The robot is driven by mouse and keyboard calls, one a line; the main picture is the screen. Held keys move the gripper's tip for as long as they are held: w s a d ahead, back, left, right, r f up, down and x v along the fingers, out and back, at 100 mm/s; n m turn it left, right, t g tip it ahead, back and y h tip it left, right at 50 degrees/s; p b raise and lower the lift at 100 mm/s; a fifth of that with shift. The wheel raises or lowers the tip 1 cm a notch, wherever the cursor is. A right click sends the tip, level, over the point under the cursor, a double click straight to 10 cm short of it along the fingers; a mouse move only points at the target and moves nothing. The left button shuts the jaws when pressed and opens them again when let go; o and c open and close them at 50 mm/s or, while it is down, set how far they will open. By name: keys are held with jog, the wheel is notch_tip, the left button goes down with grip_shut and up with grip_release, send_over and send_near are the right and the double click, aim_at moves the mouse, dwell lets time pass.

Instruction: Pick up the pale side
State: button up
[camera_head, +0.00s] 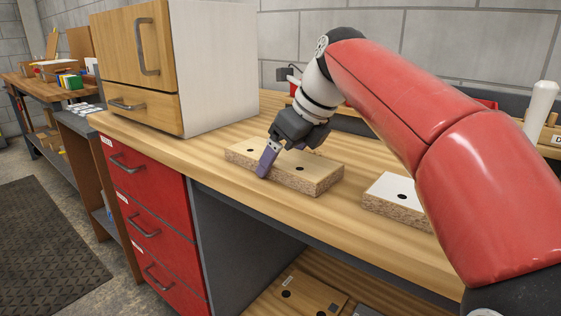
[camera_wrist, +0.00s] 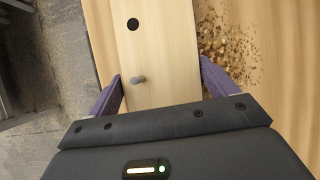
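A pale wood board (camera_head: 310,168) with dark round holes lies flat on the workbench, with a rough chipboard edge. My gripper (camera_head: 283,152) is over its middle, one purple finger down in front of the near long side. In the wrist view the board (camera_wrist: 158,50) runs between the two spread fingers (camera_wrist: 160,80), one beside each long edge. The fingers are open; whether the tips touch the edges is hard to tell. A black hole and a small grey peg (camera_wrist: 139,79) show on its face. The far finger is mostly hidden in the head view.
A white-topped board (camera_head: 392,188) lies to the right, partly behind my red arm. A wooden cabinet (camera_head: 140,60) stands at the back left of the workbench (camera_head: 215,180). Wood chips (camera_wrist: 225,48) lie beside the board. More panels (camera_head: 300,292) lie on a lower shelf.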

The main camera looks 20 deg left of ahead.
jog(key=c, duration=0.7)
jog(key=shift+r, duration=0.2)
